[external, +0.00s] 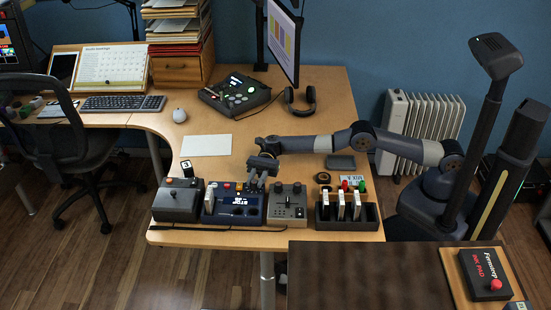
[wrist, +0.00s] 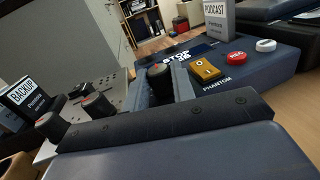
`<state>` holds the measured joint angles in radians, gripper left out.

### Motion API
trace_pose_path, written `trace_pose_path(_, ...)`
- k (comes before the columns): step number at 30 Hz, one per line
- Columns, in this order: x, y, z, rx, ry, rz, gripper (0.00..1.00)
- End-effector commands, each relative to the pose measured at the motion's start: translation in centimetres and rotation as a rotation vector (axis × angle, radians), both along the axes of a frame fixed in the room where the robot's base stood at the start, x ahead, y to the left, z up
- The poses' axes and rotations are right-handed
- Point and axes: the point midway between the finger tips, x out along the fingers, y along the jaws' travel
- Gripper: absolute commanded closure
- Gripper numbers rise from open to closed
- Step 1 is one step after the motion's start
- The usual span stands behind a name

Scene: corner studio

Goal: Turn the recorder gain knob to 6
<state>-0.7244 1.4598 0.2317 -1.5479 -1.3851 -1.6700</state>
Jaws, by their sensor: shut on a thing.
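The recorder (external: 236,212) is a blue box with a lit display reading STOP, at the front of the desk. In the wrist view its blue body (wrist: 262,66) is at the right, with a PHANTOM label, a yellow switch and red and white buttons. My gripper (external: 260,182) reaches down over the recorder's right part. In the wrist view its fingers (wrist: 160,86) are shut around a dark knob (wrist: 159,72) with an orange mark on top. The knob's scale is hidden, so I cannot read its setting.
A grey mixer (external: 287,208) with knobs stands right beside the recorder; its knobs (wrist: 97,104) are close to my gripper. A dark box (external: 178,206) is at the left. A rack (external: 347,219) with upright cards is at the right. A white sheet (external: 206,145) lies behind.

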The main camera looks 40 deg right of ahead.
Motion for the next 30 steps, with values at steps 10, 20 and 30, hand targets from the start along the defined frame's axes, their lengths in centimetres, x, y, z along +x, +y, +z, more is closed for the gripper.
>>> trace_pose_path(10,0.00,0.13,-0.23,0.003,0.002,-0.055,0.98)
trace_pose_path(20,-0.24,-0.04,-0.24,0.005,0.001,-0.180,0.98)
trace_pose_path(30,-0.36,-0.20,0.17,0.004,-0.001,-0.267,0.98)
